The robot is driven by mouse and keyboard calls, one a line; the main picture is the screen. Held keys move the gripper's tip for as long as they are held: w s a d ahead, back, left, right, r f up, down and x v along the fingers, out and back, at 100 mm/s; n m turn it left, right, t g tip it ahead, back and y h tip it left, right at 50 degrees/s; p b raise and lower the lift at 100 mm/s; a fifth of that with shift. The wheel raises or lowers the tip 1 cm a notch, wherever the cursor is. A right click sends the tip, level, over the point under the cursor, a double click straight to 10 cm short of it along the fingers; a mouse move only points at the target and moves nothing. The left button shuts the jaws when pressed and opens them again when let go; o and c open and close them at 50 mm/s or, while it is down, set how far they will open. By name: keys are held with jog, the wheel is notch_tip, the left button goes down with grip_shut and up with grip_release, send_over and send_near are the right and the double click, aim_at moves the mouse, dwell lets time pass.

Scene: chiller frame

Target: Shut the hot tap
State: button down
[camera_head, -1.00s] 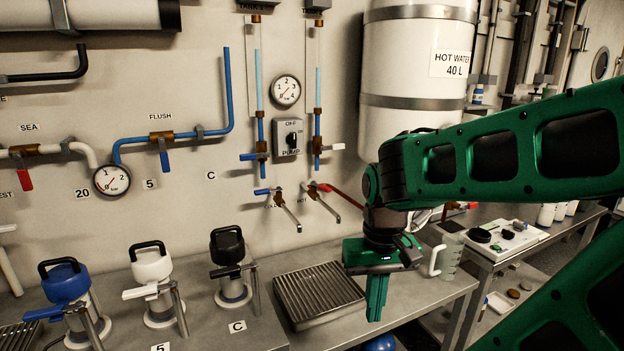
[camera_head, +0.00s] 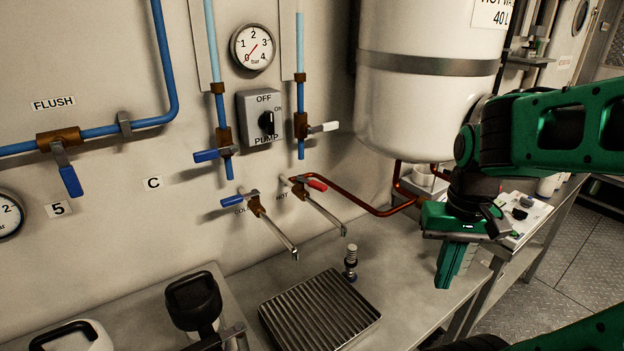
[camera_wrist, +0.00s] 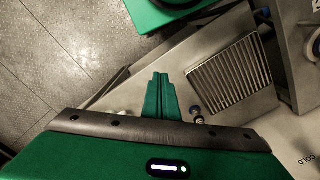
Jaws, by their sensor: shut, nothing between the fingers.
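The hot tap (camera_head: 318,207) comes out of the wall under the pump switch, with a red lever (camera_head: 311,183) and a long angled spout. The label HOT is on the wall by it. The red lever lies roughly along the wall, pointing right. The cold tap (camera_head: 268,219) with a blue lever is to its left. My gripper (camera_head: 447,275) is shut and empty, pointing down over the right part of the bench, well right of the hot tap and apart from it. In the wrist view my gripper's shut fingers (camera_wrist: 161,82) show over the bench; the hot tap is not clearly seen there.
A ribbed drain tray (camera_head: 320,311) lies on the bench below the taps. A small metal fitting (camera_head: 350,262) stands behind it. The white hot water tank (camera_head: 425,110) hangs above right, with copper pipes (camera_head: 365,203) below. Black-handled canister (camera_head: 194,302) stands left.

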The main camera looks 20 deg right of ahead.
jog(key=shift+a, duration=0.1)
jog(key=w+d+r+m+h, duration=0.1)
jog(key=w+d+r+h, duration=0.1)
jog(key=w+r, duration=0.35)
jog(key=m+t+h, duration=0.2)
jog(key=m, duration=0.3)
send_near(309, 183)
jog(key=s+a+r, duration=0.2)
jog(key=s+a, duration=0.3)
jog(key=shift+w+d+f, duration=0.6)
jog(key=shift+d+f, duration=0.55)
jog(key=shift+f, duration=0.4)
jog(key=shift+w+d+f, duration=0.6)
jog(key=shift+d+f, duration=0.55)
jog(key=shift+f, duration=0.4)
jog(key=shift+w+d+f, duration=0.55)
jog(key=shift+d+f, duration=0.6)
jog(key=shift+f, duration=0.4)
